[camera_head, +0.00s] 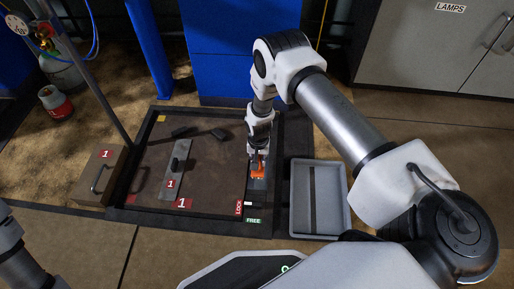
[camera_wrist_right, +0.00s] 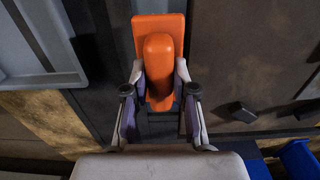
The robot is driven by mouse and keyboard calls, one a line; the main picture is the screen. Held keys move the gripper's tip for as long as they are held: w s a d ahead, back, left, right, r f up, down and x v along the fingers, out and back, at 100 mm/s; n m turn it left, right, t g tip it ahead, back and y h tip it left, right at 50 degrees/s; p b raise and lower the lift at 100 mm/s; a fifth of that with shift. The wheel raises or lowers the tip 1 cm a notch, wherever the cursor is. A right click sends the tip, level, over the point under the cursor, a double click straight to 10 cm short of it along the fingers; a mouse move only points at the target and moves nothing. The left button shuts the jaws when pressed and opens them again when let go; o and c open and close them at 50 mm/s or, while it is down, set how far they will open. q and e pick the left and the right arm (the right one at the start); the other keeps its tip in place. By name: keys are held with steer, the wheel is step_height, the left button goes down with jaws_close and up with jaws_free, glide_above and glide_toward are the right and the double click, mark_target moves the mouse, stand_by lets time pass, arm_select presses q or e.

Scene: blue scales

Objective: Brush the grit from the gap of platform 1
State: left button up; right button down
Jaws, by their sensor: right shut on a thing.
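Platform 1 (camera_head: 215,165) is a brown plate in a black frame, with red labels marked 1. The gap (camera_head: 268,145) is a dark strip along its right side; I cannot make out grit in it. My right gripper (camera_head: 258,166) is over this strip, near the LOCK and FREE labels. It is shut on an orange block (camera_wrist_right: 158,28) with a raised grip, between the fingers (camera_wrist_right: 160,80) in the wrist view. The block's underside is hidden, so I cannot tell if it is a brush. My left gripper is out of view; only a piece of my left arm shows.
A grey divided tray (camera_head: 338,232) stands right of the frame. A grey plate with a black handle (camera_head: 181,157) and two black blocks (camera_head: 183,131) lie on the platform. A brown box (camera_head: 112,158) sits left. A blue post (camera_head: 150,45) stands behind.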

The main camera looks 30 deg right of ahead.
steer(key=shift+r+p, duration=1.05)
steer(key=shift+r, duration=0.45)
